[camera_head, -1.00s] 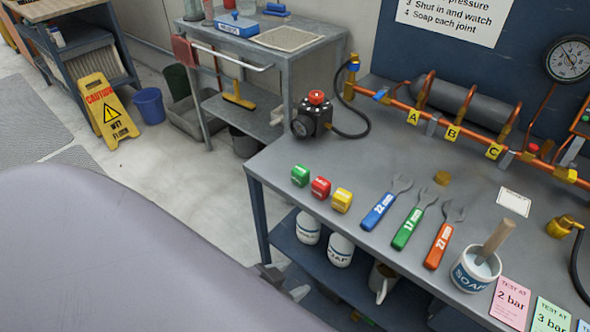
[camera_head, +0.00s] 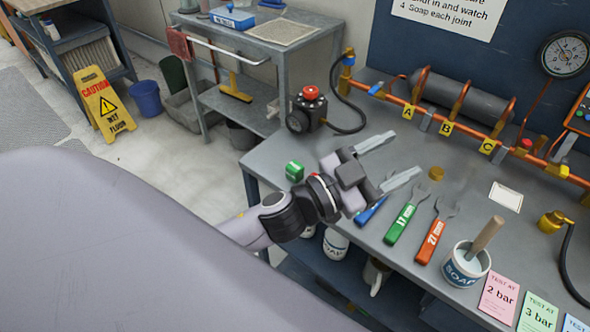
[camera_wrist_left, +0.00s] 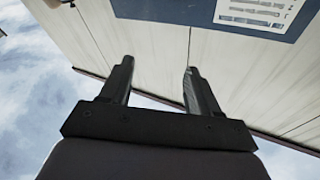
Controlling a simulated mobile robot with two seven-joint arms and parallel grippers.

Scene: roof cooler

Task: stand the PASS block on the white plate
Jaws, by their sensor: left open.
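A green block (camera_head: 294,171) stands at the left front edge of the grey workbench (camera_head: 262,160). Its lettering is too small to read, so I cannot tell for sure which block is PASS. A red block is almost wholly hidden behind my left gripper, and the yellow block is hidden. A flat white rectangle (camera_head: 507,196), which looks like the white plate, lies bare on the bench to the right. My left gripper (camera_head: 404,156) is open and empty above the bench, its fingers pointing right over the wrenches. In the left wrist view its fingers (camera_wrist_left: 155,88) are apart with nothing between them.
A green wrench (camera_head: 406,212), an orange wrench (camera_head: 437,230) and a partly covered blue one (camera_head: 370,210) lie on the bench. A soap pot (camera_head: 463,268) with a brush handle stands in front. A black regulator (camera_head: 308,112) and copper pipe line the back.

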